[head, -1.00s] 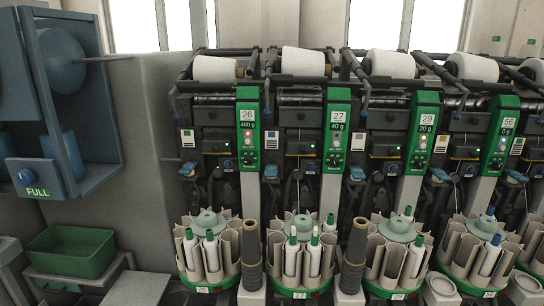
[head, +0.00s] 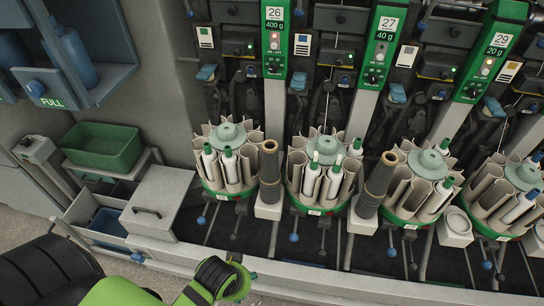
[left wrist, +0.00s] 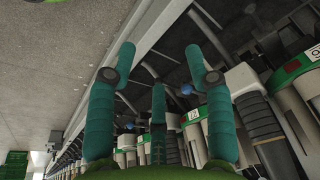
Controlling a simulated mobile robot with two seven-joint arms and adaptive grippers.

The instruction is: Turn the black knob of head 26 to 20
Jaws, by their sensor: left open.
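Head 26 is at the upper middle of the head view, with a green panel (head: 274,40) labelled 26 and 400 g. Its black knob (head: 272,69) is low on the panel, below the light buttons; its pointer is too small to read. My left gripper (left wrist: 158,62) shows in the left wrist view with its teal fingers spread and nothing between them. It is low beside the machine's base, well away from the knob. In the head view only green and black parts of my left arm show at the bottom left. My right gripper is not in view.
Round bobbin magazines (head: 215,188) and dark cones (head: 270,172) stand below the panels. A green bin (head: 103,147) and a grey lidded box (head: 158,200) are at left. Grey floor lies in front.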

